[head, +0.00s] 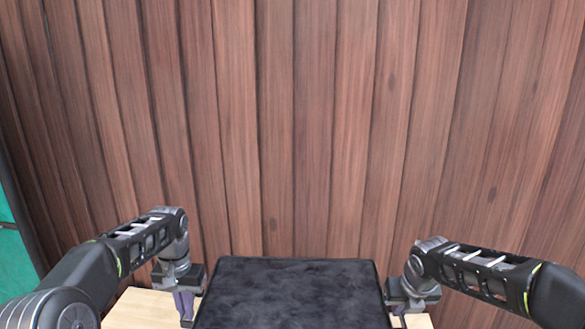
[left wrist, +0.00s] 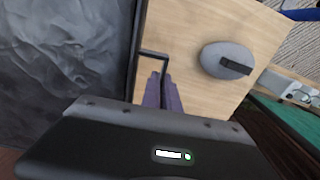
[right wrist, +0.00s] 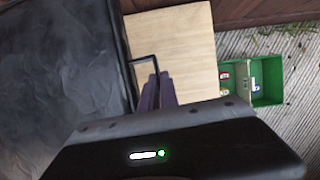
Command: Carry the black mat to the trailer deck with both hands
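The black mat (head: 295,295) is a dark, creased slab at the bottom centre of the head view, between my two arms. Its edge also shows at the left of the left wrist view (left wrist: 65,60) and the right wrist view (right wrist: 60,70). A thin black handle sticks out from each side of it. My left gripper (left wrist: 162,92) has its purple fingers close together at the left handle. My right gripper (right wrist: 157,90) has its fingers close together at the right handle. Both look shut on the handles, though the fingertips partly hide the contact. The trailer deck cannot be identified for certain.
A light wooden surface (head: 145,306) lies below the mat. A grey rounded object with a black part (left wrist: 225,62) rests on it, left side. A green crate (right wrist: 265,85) with small items stands on the striped ground to the right. A wooden plank wall (head: 300,130) rises ahead.

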